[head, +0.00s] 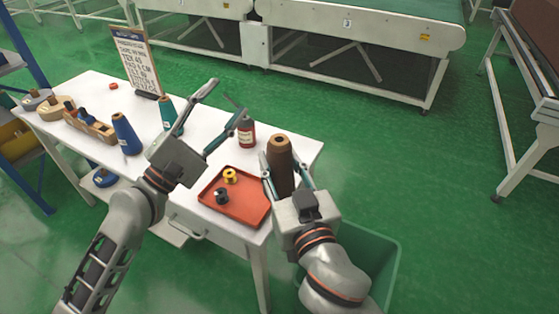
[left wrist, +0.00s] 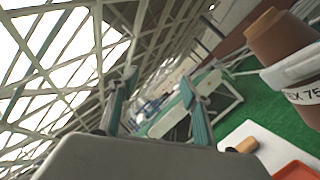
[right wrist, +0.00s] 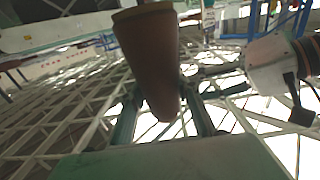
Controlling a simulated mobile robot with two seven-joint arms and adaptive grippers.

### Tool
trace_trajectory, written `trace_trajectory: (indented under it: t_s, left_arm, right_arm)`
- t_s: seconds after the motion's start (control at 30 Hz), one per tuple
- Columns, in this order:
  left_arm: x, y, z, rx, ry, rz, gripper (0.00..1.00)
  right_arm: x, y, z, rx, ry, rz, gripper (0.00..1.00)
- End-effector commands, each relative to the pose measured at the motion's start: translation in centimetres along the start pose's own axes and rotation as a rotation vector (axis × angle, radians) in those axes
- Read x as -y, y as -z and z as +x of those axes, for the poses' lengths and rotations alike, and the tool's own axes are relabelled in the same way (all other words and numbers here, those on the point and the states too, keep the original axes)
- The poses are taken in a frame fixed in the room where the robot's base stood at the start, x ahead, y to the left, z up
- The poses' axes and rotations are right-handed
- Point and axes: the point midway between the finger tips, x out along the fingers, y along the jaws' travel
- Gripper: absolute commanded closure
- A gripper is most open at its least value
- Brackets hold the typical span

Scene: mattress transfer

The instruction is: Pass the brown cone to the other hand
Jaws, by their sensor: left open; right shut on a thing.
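The brown cone (head: 283,181) stands upright in my right gripper (head: 284,185), above the table's right end. The right gripper is shut on it, with a finger on either side. In the right wrist view the cone (right wrist: 150,50) rises between the fingers, its wide end near the top. My left gripper (head: 230,97) is open and empty, up and to the left of the cone and clear of it. Its spread fingers (left wrist: 158,78) also show in the left wrist view.
A red tray (head: 243,207) with a yellow and a black spool lies on the white table (head: 98,90). Blue (head: 126,136) and teal (head: 167,112) cones stand left. A green bin (head: 382,262) is at right.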

Motion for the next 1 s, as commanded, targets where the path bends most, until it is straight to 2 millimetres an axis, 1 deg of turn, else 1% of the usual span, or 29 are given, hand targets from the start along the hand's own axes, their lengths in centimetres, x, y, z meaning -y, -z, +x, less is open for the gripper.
trace_trajectory:
  t_s: [0.03, 0.27, 0.37, 0.47, 0.5, 0.57, 0.6, 0.67, 0.7, 0.77, 0.8, 0.87, 0.93, 0.97, 1.0]
  left_arm:
    - [1.2, 0.2, -0.6, -0.013, 0.020, 0.024, 0.52]
    - [6.7, 0.7, -3.8, -0.061, 0.119, 0.173, 0.52]
    - [9.5, 0.8, -5.7, -0.081, 0.175, 0.252, 0.52]
    - [12.9, 0.6, -8.2, -0.095, 0.248, 0.351, 0.52]
    - [14.4, 0.5, -9.4, -0.098, 0.282, 0.396, 0.52]
    - [16.7, 0.1, -11.4, -0.099, 0.335, 0.467, 0.52]
    - [18.1, -0.2, -12.7, -0.096, 0.371, 0.513, 0.52]
    - [20.2, -0.7, -14.8, -0.088, 0.425, 0.583, 0.52]
    - [21.6, -1.2, -16.2, -0.079, 0.460, 0.629, 0.52]
    - [23.5, -2.0, -18.3, -0.063, 0.513, 0.697, 0.52]
    - [24.7, -2.6, -19.8, -0.049, 0.548, 0.743, 0.52]
    - [26.4, -3.6, -21.9, -0.023, 0.598, 0.809, 0.52]
    - [28.2, -4.9, -24.6, 0.014, 0.657, 0.887, 0.52]
    - [28.6, -3.6, -24.7, 0.019, 0.681, 0.973, 0.52]
    - [29.2, -2.5, -25.5, 0.034, 0.724, 1.075, 0.52]
  right_arm:
    - [0.0, 0.1, 0.0, -0.002, 0.000, 0.000, 0.96]
    - [0.0, 0.1, 0.0, -0.002, 0.000, 0.001, 0.96]
    - [0.0, 0.1, 0.0, -0.002, 0.000, 0.001, 0.96]
    - [0.0, 0.1, 0.0, -0.002, 0.000, 0.001, 0.96]
    - [0.0, 0.1, 0.0, -0.002, 0.000, 0.001, 0.96]
    - [0.0, 0.1, 0.0, -0.002, 0.000, 0.001, 0.96]
    - [0.0, 0.1, 0.0, -0.002, 0.000, 0.001, 0.96]
    - [0.0, 0.1, 0.0, -0.002, 0.000, 0.001, 0.96]
    - [0.0, 0.1, 0.0, -0.002, 0.000, 0.001, 0.96]
    - [0.0, 0.1, 0.0, -0.002, 0.000, 0.001, 0.96]
    - [0.0, 0.1, 0.0, -0.002, 0.000, 0.001, 0.96]
    - [0.0, 0.1, 0.0, -0.002, 0.000, 0.001, 0.96]
    - [0.0, 0.1, 0.0, -0.002, 0.000, 0.001, 0.96]
    - [0.0, 0.1, 0.0, -0.002, 0.000, 0.001, 0.96]
    - [0.0, 0.1, 0.0, -0.002, 0.000, 0.001, 0.96]
